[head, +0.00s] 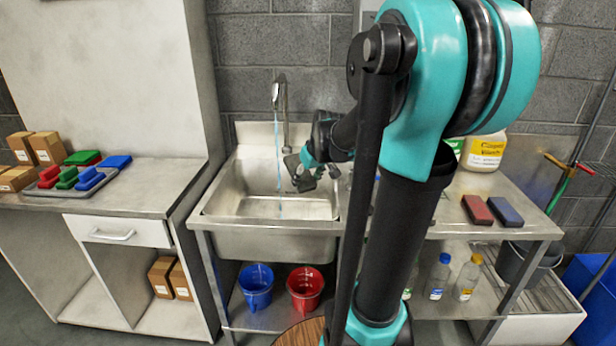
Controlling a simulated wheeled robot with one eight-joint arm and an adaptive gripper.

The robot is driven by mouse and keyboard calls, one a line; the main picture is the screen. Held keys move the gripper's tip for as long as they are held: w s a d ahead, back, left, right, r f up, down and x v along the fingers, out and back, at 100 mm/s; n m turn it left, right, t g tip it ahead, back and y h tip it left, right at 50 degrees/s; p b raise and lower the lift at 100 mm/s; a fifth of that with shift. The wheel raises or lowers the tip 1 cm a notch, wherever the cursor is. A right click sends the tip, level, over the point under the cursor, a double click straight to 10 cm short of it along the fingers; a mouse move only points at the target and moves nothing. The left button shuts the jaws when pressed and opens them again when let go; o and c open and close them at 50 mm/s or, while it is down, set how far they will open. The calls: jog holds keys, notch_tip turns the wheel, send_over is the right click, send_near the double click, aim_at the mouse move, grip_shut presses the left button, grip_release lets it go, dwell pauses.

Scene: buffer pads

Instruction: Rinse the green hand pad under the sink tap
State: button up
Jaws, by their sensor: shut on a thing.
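My gripper (304,178) is over the sink basin (235,188), to the right of the running water. It is small and dark in the head view. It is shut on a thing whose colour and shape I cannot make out. The tap (281,95) stands at the back of the sink, and a thin bluish stream of water (279,165) falls from it into the basin. The gripper looks apart from the stream. Green pads (68,177) show on the left counter, on a grey tray (47,192) with blue and red ones.
Cardboard boxes (46,148) stand at the far left. A red block (477,210), a blue block (506,211) and a yellow-labelled jug (484,152) are on the right counter. A blue bucket (257,287) and a red bucket (305,288) stand below the sink. My arm hides the middle right.

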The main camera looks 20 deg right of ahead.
jog(key=shift+w+a, duration=0.3)
jog(key=shift+w, duration=0.35)
jog(key=w+a, duration=0.1)
jog(key=w, duration=0.2)
jog(key=w+a, duration=0.1)
jog(key=w, duration=0.3)
jog(key=w+a, duration=0.1)
jog(key=w, duration=0.3)
jog(key=shift+w, duration=0.25)
jog(key=shift+d, duration=0.1)
dwell(3.1)
jog(key=shift+s+d, duration=0.45)
jog(key=shift+s, duration=1.4)
jog(key=shift+s+d, duration=0.5)
jog(key=shift+s, duration=1.4)
jog(key=shift+s+d, duration=0.45)
jog(key=shift+s, duration=1.4)
jog(key=shift+w, duration=0.1)
jog(key=w+f+m, duration=0.1)
jog(key=w+f, duration=0.2)
jog(key=f, duration=0.5)
jog(key=w+a+f+m+h, duration=0.1)
jog(key=w+f, duration=0.3)
jog(key=f, duration=0.4)
jog(key=shift+a+f+m+h, duration=0.15)
jog(key=shift+a+m+h, duration=0.15)
jog(key=shift+m, duration=0.1)
